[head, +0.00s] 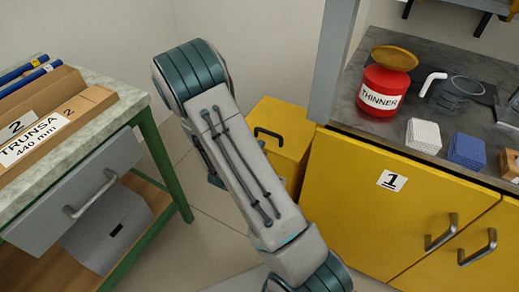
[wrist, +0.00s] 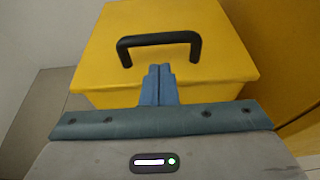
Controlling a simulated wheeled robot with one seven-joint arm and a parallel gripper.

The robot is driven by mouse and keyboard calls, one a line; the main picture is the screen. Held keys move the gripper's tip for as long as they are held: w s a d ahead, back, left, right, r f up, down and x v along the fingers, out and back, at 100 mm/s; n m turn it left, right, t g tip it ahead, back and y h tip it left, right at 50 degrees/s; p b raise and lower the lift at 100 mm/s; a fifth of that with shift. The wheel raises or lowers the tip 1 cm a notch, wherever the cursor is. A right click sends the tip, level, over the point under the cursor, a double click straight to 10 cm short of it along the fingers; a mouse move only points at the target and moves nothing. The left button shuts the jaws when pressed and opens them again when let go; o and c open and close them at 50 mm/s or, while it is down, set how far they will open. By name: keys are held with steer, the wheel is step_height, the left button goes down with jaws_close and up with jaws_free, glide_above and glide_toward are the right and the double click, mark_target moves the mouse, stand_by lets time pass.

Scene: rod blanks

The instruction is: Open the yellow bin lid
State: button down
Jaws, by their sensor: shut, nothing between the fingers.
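The yellow bin (head: 276,150) stands on the floor between the green-legged table and the yellow cabinet, partly hidden by my arm in the head view. Its flat yellow lid (wrist: 220,60) lies closed on top, with a black handle (wrist: 159,42) that also shows in the head view (head: 268,132). In the wrist view my gripper (wrist: 158,70) is shut and empty, its fingertips near the lid's front edge, just below the handle in the picture. I cannot tell whether the fingers touch the lid.
A yellow cabinet (head: 360,215) with a worktop stands close on the bin's right, holding a red thinner can (head: 382,90). At left, a green-legged table (head: 165,165) has a grey drawer (head: 65,200) and a cardboard box (head: 60,125). A wall is behind the bin.

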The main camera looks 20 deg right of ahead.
steer(key=shift+b+x, duration=0.3)
steer(key=shift+x, duration=1.65)
